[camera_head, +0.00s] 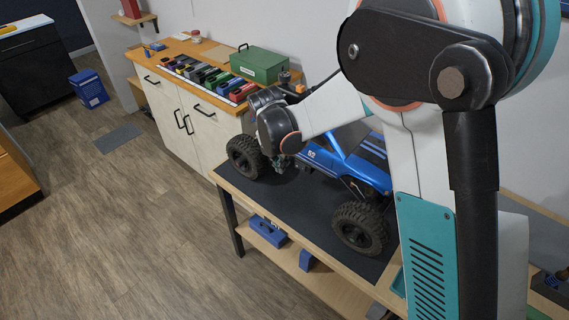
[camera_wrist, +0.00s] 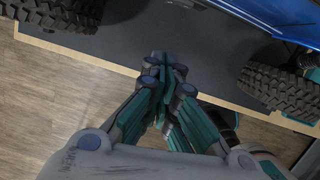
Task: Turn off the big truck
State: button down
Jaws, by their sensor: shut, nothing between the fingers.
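The big truck (camera_head: 362,168) is a blue crawler with large black knobby tyres, standing on a dark mat. My arm hides part of its middle in the head view. In the wrist view its blue side (camera_wrist: 285,18) shows at the top right, with one tyre (camera_wrist: 280,90) at the right and another (camera_wrist: 62,12) at the top left. My gripper (camera_wrist: 165,72) is shut and empty, with its fingertips over the bench's front edge and between the two tyres in the picture. The fingertips appear apart from the truck. I cannot make out a power switch.
The bench (camera_head: 222,184) has a wooden rim and a lower shelf with blue items (camera_head: 268,231). The wood floor (camera_head: 110,220) at the left is mostly clear.

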aim_at(300, 167)
jog(key=w+d+f+b, duration=0.3)
jog(key=w+f, duration=0.2)
jog(key=f, duration=0.2)
jog(key=shift+f, duration=0.4)
jog(key=shift+w, duration=0.1)
